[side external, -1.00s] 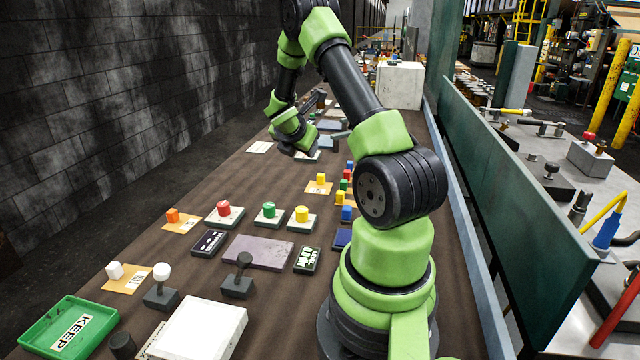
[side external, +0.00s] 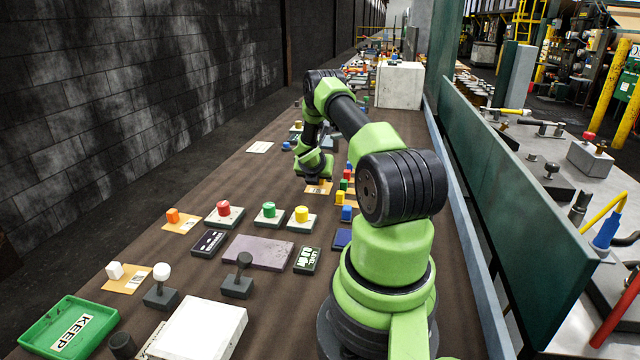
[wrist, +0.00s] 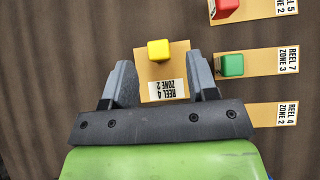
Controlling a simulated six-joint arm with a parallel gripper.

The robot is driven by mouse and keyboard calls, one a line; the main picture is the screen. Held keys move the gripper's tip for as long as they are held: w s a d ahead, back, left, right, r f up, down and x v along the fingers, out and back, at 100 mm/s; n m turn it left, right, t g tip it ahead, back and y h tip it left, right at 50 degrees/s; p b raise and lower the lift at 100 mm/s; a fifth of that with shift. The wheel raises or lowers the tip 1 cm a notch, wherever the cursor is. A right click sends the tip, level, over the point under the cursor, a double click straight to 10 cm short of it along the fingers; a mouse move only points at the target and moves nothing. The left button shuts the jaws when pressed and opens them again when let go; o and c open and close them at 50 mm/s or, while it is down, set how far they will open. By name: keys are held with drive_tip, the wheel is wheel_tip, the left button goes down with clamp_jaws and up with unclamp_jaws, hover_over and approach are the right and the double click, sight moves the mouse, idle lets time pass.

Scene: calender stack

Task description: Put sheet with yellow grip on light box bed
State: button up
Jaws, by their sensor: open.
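A tan sheet with a yellow cube grip (wrist: 159,50) lies flat, printed REEL 4 ZONE 2. In the wrist view my gripper (wrist: 160,64) is open, its fingers on either side of this sheet, the cube just beyond their tips. In the side view my gripper (side external: 316,176) hangs over the tan sheet (side external: 318,189) and hides its grip. Another small yellow block (side external: 340,197) stands close by, and a yellow-topped button (side external: 301,214) sits on a pale base. A thick white slab (side external: 200,330) at the front may be the light box bed; I cannot be sure.
Beside the sheet are tan cards with a green cube (wrist: 230,65) and a red cube (wrist: 225,8). A green KEEP tray (side external: 70,325), a dark knob (side external: 244,262), a white-ball knob (side external: 161,272) and a grey-purple plate (side external: 258,252) stand nearer.

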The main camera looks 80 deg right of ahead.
drive_tip(key=shift+x, duration=1)
drive_tip(key=shift+c, duration=0.4)
clamp_jaws()
drive_tip(key=shift+r, duration=0.1)
